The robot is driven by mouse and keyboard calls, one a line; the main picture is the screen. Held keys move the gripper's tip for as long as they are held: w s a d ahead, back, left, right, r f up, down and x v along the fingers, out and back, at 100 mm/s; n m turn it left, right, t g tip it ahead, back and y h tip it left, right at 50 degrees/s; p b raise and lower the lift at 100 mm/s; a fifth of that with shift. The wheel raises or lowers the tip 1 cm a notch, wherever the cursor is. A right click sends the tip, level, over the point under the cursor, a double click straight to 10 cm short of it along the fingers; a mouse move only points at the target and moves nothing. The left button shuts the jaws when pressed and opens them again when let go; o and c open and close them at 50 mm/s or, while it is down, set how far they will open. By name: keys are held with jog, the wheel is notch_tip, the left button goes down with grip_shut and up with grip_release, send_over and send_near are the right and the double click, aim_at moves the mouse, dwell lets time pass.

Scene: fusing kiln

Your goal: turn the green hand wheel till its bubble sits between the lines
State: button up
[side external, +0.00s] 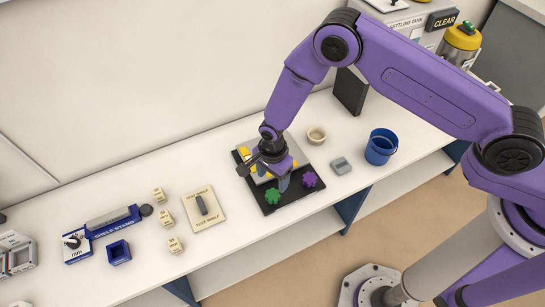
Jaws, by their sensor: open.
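The green hand wheel (272,197) lies at the front of a black base plate (270,209) on the white bench. A purple hand wheel (310,180) is on the same plate, to its right. My gripper (268,176) is open, pointing down over the plate, just behind and above the green wheel in the picture. I cannot tell whether a finger touches the wheel. Yellow parts (245,153) and a pale block show behind the gripper, partly hidden by it. The bubble and its lines cannot be made out.
A grey block (341,166), a beige bowl (316,135) and a blue bucket (381,147) stand right of the plate. The bench's front edge is close.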

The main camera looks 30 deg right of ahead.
notch_tip(320, 180, up, 8)
jog(key=shift+r, duration=0.25)
dwell(0.5)
jog(key=s+d+r+n, duration=0.4)
jog(key=d+r+n, duration=0.15)
jog(key=r, duration=0.25)
jog(key=s+d+r+n, duration=0.4)
jog(key=r+n, duration=0.3)
jog(key=r, duration=0.1)
jog(key=s+d+r+n, duration=0.4)
jog(key=s+d+n, duration=0.3)
jog(key=s+d, duration=0.1)
jog(key=s+d+r+n, duration=0.3)
jog(key=s+d+n, duration=0.3)
jog(key=s+d, duration=0.2)
jog(key=shift+s+d+r+n, duration=0.35)
jog(key=shift+s+d, duration=0.05)
jog(key=shift+s, duration=0.45)
